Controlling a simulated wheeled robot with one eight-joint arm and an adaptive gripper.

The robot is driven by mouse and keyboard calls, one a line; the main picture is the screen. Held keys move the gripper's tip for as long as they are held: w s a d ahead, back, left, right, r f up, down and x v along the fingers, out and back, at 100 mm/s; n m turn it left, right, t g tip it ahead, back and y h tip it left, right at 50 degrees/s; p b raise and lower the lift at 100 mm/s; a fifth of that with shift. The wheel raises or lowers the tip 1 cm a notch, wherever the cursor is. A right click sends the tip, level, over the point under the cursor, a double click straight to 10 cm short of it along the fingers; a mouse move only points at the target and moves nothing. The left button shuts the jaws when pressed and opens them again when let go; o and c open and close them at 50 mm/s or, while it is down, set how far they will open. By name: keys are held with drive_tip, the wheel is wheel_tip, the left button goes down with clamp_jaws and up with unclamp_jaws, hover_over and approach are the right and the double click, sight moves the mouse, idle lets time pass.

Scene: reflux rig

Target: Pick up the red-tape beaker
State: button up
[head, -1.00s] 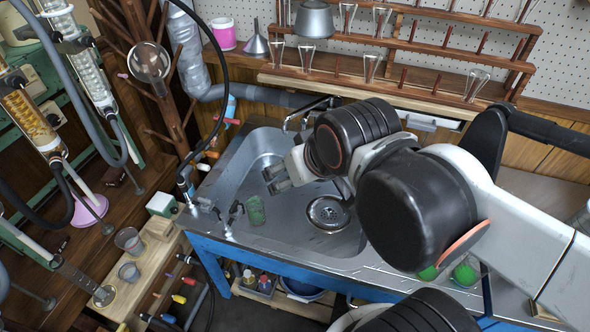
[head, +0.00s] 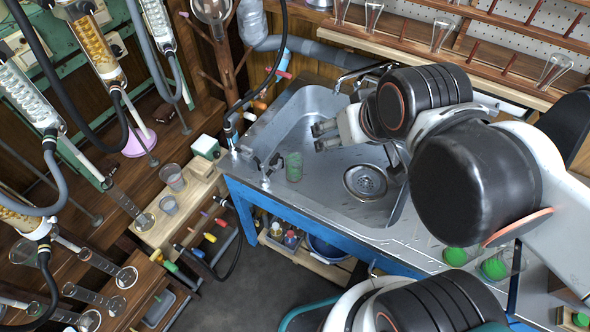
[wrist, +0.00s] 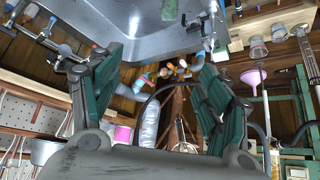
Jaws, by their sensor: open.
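I cannot make out red tape on any beaker. A small green beaker (head: 293,167) stands in the sink basin, and it also shows near the top of the wrist view (wrist: 169,10). Two clear grey beakers, one farther back (head: 172,178) and one nearer (head: 168,205), stand on the wooden bench left of the sink. Two clear vessels with green contents, one left (head: 455,257) and one right (head: 495,267), stand on the counter at the right. My gripper (head: 323,136) is open and empty above the sink; its two green-padded fingers (wrist: 158,68) are spread apart in the wrist view.
The metal sink (head: 262,148) has a tap (head: 352,72) at its back and a round drain (head: 365,182). Glass columns and hoses crowd the left. A wooden rack (head: 440,45) with flasks stands behind. Dark floor (head: 265,285) is clear in front.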

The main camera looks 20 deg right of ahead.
drive_tip(key=shift+o, duration=0.5)
drive_tip(key=m+g, duration=0.1)
drive_tip(key=g, duration=0.6)
hover_over(294, 161)
drive_tip(key=s, duration=0.3)
wheel_tip(294, 161, down, 25)
drive_tip(key=f+b, duration=0.1)
drive_tip(key=f, duration=0.4)
drive_tip(key=f+b, duration=0.2)
drive_tip(key=f, duration=0.3)
drive_tip(key=f+b, duration=0.1)
drive_tip(key=f, duration=0.4)
drive_tip(key=shift+w+a+f, duration=0.2)
drive_tip(key=shift+w+a, duration=0.05)
drive_tip(key=shift+r, duration=0.1)
drive_tip(key=c, duration=1.3)
